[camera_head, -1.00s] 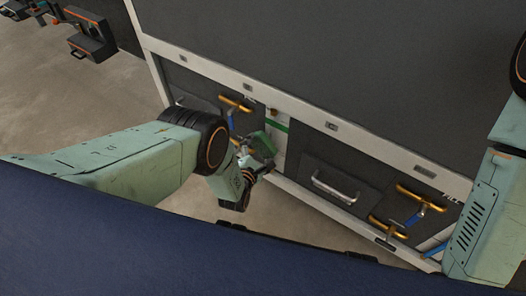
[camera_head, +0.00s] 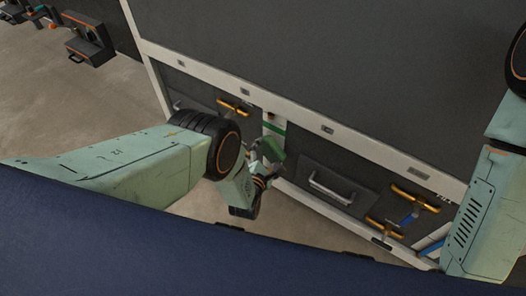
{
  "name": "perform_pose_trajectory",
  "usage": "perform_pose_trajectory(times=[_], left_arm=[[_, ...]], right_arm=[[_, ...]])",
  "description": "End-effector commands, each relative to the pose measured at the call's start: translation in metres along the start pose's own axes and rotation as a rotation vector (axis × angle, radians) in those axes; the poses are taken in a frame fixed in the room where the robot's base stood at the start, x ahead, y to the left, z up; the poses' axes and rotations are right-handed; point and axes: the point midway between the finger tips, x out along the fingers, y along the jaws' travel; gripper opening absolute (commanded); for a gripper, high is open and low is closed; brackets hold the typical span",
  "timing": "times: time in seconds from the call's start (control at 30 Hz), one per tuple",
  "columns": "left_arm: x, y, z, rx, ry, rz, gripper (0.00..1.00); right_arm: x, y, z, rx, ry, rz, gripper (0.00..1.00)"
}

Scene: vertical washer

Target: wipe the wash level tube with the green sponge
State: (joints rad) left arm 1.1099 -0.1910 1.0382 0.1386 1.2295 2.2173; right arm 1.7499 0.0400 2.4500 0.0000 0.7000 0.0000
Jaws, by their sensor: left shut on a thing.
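My left gripper (camera_head: 263,165) is shut on the green sponge (camera_head: 271,149) and holds it at the front of the washer. The wash level tube is likely the narrow upright strip with a green band (camera_head: 274,124) on the white panel. The sponge is close to the lower part of this strip; I cannot tell if they touch. My left wrist hides part of the panel there. My right arm shows at the right edge, but its gripper is not in view.
The dark washer (camera_head: 300,60) has a white frame. A silver handle (camera_head: 331,188) is on a lower panel. Open floor (camera_head: 110,115) lies to the left.

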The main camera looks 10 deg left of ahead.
Motion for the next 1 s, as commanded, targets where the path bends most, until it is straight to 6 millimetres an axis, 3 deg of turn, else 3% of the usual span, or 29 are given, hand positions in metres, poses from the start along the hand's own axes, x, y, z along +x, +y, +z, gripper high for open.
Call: perform_pose_trajectory(times=[0.47, 1.0], left_arm=[[-0.007, 0.016, 0.017, 0.001, -0.004, -0.001, 0.63], [0.006, 0.041, -0.006, 0.001, -0.002, 0.004, 0.63]], right_arm=[[-0.022, 0.000, 0.000, 0.000, 0.000, 0.000, 0.00], [-0.014, 0.000, 0.000, 0.000, 0.000, 0.000, 0.00]])
